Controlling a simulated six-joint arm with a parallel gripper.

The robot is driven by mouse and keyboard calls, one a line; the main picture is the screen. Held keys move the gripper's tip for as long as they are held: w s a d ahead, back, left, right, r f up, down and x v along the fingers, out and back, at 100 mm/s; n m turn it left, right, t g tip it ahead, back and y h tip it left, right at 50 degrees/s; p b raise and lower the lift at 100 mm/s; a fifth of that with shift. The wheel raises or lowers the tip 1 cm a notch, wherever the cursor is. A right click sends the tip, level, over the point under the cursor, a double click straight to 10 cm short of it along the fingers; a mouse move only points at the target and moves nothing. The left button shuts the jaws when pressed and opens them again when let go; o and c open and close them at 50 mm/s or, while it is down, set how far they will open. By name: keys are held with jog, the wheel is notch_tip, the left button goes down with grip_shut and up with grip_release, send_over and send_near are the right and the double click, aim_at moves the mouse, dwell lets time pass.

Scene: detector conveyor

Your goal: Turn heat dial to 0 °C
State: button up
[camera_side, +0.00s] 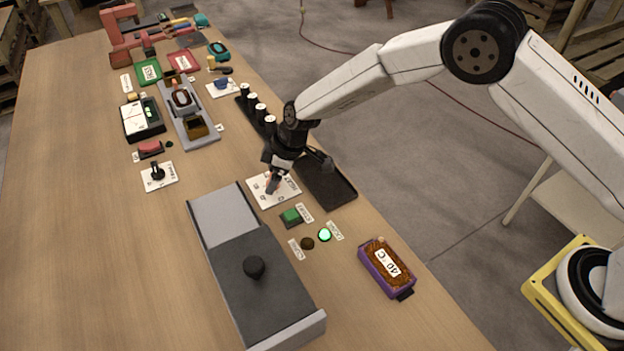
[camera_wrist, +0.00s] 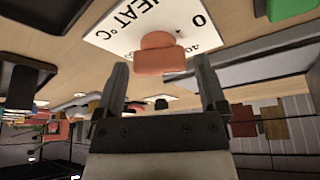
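The heat dial is a salmon-red knob (camera_wrist: 158,57) on a white plate (camera_wrist: 112,34) marked "HEAT °C". A "0" and a partly hidden "40" show on the plate in the wrist view. In the side view the plate (camera_side: 286,190) lies on the table below my gripper (camera_side: 272,178), which hides most of the knob. In the wrist view my gripper's two fingers (camera_wrist: 161,62) are open, one on each side of the knob, with a visible gap on both sides. I cannot tell where the dial points.
A black tray (camera_side: 330,183) lies right of the plate, with black cylinders (camera_side: 257,109) behind. A grey box with a sliding dark lid (camera_side: 250,285), a green button (camera_side: 291,216) and a lit green lamp (camera_side: 324,235) are in front. A purple "40 °C" container (camera_side: 372,262) stands front right.

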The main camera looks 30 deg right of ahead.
jog(key=c, duration=0.9)
jog(key=shift+c, duration=0.2)
jog(key=shift+n, duration=0.4)
jog(key=shift+w+n+g, duration=0.1)
jog(key=shift+n+g, duration=0.5)
jog(key=shift+n, duration=0.7)
jog(key=shift+n+g, duration=0.6)
jog(key=shift+n, duration=0.7)
jog(key=o, duration=1.2)
jog(key=shift+d+r, duration=0.1)
jog(key=shift+r, duration=0.05)
